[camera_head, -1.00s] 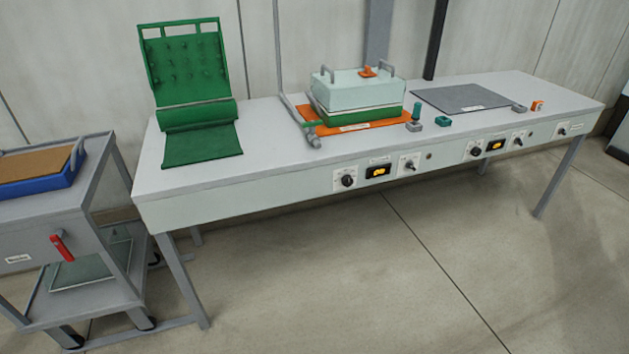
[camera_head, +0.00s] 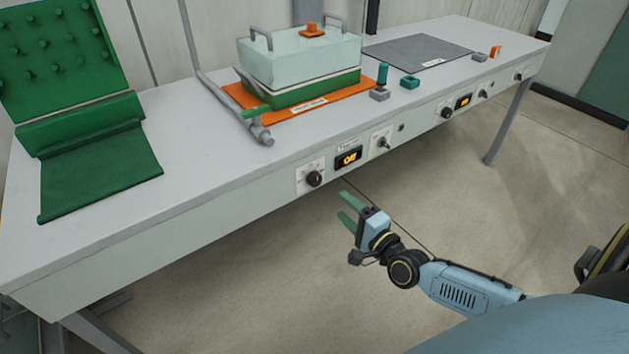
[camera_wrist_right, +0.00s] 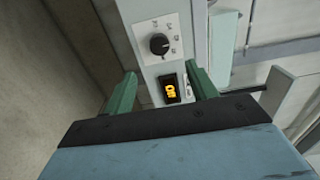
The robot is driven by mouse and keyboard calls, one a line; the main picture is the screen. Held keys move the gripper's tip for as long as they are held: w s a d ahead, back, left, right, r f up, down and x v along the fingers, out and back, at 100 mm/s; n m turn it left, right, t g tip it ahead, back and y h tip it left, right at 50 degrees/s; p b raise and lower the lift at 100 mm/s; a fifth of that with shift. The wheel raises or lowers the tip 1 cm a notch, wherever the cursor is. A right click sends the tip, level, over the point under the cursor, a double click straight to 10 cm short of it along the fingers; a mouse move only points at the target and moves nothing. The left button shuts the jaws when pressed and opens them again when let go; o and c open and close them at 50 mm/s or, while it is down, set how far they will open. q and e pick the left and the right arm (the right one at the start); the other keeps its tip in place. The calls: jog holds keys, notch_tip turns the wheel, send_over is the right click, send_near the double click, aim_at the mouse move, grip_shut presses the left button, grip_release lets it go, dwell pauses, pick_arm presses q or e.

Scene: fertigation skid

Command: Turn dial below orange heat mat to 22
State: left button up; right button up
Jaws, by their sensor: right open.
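The orange heat mat (camera_head: 232,90) lies on the bench under a green tray with a pale lid. Below it, on the bench's front panel, is a black dial (camera_head: 314,179) on a white scale plate. The dial also shows in the right wrist view (camera_wrist_right: 159,44), beyond the fingertips. A display with yellow characters (camera_head: 348,158) sits right of the dial; it shows between the fingers in the wrist view (camera_wrist_right: 170,90). My right gripper (camera_head: 346,207) has green fingers, open and empty, in front of the panel and apart from the dial. My left gripper is out of view.
A toggle switch (camera_head: 383,143) is right of the display. A second dial (camera_head: 447,112) is farther right, below the grey mat (camera_head: 420,49). A grey pipe frame (camera_head: 262,133) stands beside the orange mat. The floor in front of the bench is free.

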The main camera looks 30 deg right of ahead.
aim_at(317, 182)
jog(key=w, duration=0.3)
jog(key=w+b, duration=0.1)
jog(key=w, duration=0.2)
jog(key=w+b, duration=0.1)
jog(key=w, duration=0.2)
jog(key=shift+w+a+f, duration=0.1)
jog(key=shift+w+a, duration=0.25)
jog(key=shift+w, duration=0.05)
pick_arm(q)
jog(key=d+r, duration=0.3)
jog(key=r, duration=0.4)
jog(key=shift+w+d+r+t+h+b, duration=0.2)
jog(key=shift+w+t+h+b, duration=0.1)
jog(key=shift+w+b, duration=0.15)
pick_arm(e)
jog(key=shift+w+a, duration=0.1)
jog(key=shift+w, duration=0.75)
jog(key=c, duration=1)
